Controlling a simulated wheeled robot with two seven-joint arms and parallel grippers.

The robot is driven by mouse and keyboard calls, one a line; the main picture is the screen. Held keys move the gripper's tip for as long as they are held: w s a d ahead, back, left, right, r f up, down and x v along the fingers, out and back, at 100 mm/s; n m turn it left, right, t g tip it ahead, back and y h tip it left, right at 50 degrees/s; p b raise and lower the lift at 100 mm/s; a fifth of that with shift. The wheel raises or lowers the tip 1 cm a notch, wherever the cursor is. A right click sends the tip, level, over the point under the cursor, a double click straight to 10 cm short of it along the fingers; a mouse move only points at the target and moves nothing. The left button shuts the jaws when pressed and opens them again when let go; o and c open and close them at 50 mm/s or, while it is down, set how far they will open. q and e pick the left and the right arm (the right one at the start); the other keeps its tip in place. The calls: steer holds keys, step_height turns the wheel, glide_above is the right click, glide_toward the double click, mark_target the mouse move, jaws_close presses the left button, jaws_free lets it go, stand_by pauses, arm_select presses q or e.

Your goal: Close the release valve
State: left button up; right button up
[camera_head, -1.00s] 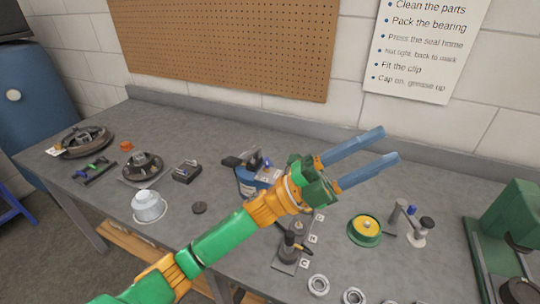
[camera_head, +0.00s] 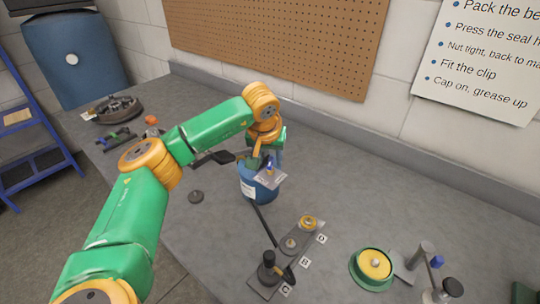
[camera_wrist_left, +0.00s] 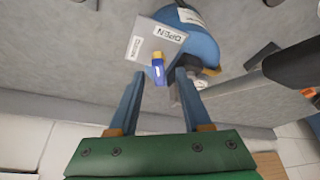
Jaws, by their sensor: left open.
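A blue pump body (camera_head: 248,190) stands on the bench and carries a pale plate (camera_head: 273,182). The release valve's small blue lever (camera_head: 268,168) stands on this plate. In the left wrist view the lever (camera_wrist_left: 158,73) has a yellow part and lies between my fingers. One label on the plate (camera_wrist_left: 148,57) reads OPEN; a second is too small to read surely. My left gripper (camera_head: 274,160) is open just above the plate, its fingers (camera_wrist_left: 160,78) on either side of the lever. I cannot tell whether they touch it. My arm hides part of the pump.
A black handle (camera_head: 213,158) sticks out left of the pump. A black hose (camera_head: 263,220) runs towards labelled plates (camera_head: 301,230) in front. A green and yellow round part (camera_head: 374,266) sits at the front right. The bench (camera_head: 360,190) is clear behind it.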

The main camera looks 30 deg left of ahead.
arm_select(q)
steer(key=shift+w+f, duration=0.15)
steer(key=shift+d, duration=0.1)
steer(key=shift+c, duration=0.9)
steer(key=shift+s, duration=0.2)
jaws_close()
steer(key=shift+r+n, duration=0.2)
steer(key=shift+n, duration=0.1)
steer(key=n+p, duration=0.1)
steer(key=n+y+p, duration=0.1)
steer(key=shift+w+d+r+n, duration=0.1)
steer(key=shift+w+d+n, duration=0.05)
steer(key=shift+n, duration=0.15)
steer(key=n+p, duration=0.1)
steer(key=n, duration=0.1)
steer(key=n+g+y, duration=0.1)
steer(key=shift+w+d+n+g+p, duration=0.1)
steer(key=shift+w+n+g+p, duration=0.05)
steer(key=shift+n+g+p, duration=0.2)
steer(key=shift+w+n+g+y+p, duration=0.1)
steer(key=shift+n+g+y+p, duration=0.3)
steer(key=shift+n, duration=0.85)
steer(key=shift+w+n+g, duration=0.1)
steer(key=shift+n+g, duration=0.35)
steer(key=shift+n, duration=1.05)
